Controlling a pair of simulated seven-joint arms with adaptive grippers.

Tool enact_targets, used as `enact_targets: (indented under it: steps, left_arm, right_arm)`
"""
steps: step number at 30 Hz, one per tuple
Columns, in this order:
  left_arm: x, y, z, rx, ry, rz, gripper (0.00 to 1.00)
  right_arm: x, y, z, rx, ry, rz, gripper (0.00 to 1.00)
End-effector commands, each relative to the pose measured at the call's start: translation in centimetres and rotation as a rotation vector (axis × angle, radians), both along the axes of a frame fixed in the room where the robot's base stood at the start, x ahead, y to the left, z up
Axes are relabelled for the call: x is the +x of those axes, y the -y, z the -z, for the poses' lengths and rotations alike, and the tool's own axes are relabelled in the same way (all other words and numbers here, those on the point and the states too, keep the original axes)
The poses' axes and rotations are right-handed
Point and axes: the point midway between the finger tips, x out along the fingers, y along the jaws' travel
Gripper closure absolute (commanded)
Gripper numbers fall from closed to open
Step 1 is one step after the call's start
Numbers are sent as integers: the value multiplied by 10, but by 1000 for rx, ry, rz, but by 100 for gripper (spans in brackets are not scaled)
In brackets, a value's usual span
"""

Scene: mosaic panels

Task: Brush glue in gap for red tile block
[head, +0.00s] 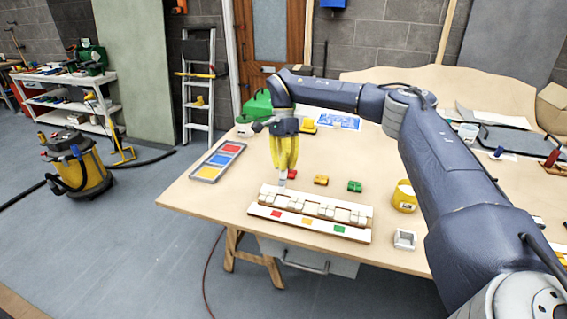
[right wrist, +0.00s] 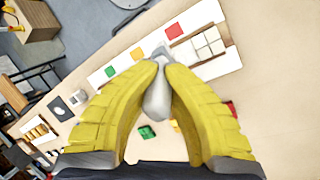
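The mosaic panel (head: 335,230) lies near the table's front edge. Its front strip carries a red square (head: 276,214), a yellow one and a green one; behind these is a row of white tiles with gaps. The red tile block (head: 291,174) lies just behind the panel. My left gripper is not in view.
A yellow block (head: 321,180) and a green block (head: 355,186) lie behind the panel. A yellow mug (head: 404,196) and a small white square container (head: 404,239) stand to the right. A tray of coloured panels (head: 217,161) lies at left.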

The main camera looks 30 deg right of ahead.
Motion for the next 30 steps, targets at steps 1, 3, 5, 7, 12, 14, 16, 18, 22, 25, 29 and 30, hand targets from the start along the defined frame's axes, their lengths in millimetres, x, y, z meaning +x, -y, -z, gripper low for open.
enact_targets:
  steps: [1, 3, 5, 7, 12, 14, 16, 18, 22, 25, 29, 30]
  left_arm:
    - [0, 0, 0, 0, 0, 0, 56]
    - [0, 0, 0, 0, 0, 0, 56]
    - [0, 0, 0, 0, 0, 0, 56]
    - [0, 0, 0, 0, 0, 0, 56]
    - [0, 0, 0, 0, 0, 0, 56]
    - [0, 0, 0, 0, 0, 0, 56]
    - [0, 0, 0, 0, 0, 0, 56]
    - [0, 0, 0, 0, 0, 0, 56]
    - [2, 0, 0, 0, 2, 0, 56]
    - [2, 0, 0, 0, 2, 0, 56]
    - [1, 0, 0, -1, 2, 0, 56]
    - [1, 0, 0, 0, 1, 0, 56]
  right_arm:
    - [0, -1, 5, 0, -1, -1, 100]
    - [1, -2, 12, 1, -2, -2, 100]
    - [1, -3, 17, 1, -1, -4, 100]
    - [2, -4, 23, 1, -1, -5, 100]
    - [3, -6, 39, 0, -1, -10, 100]
    - [4, -7, 44, 0, -1, -11, 100]
    - [5, -8, 50, 1, -1, -13, 100]
    - [5, -9, 57, 1, 0, -15, 100]
    - [8, 0, 65, 0, 0, -5, 100]
    - [12, 11, 67, 0, 1, 1, 100]
    - [14, 24, 67, -1, 0, 9, 100]
    - [15, 28, 67, 0, 0, 12, 100]
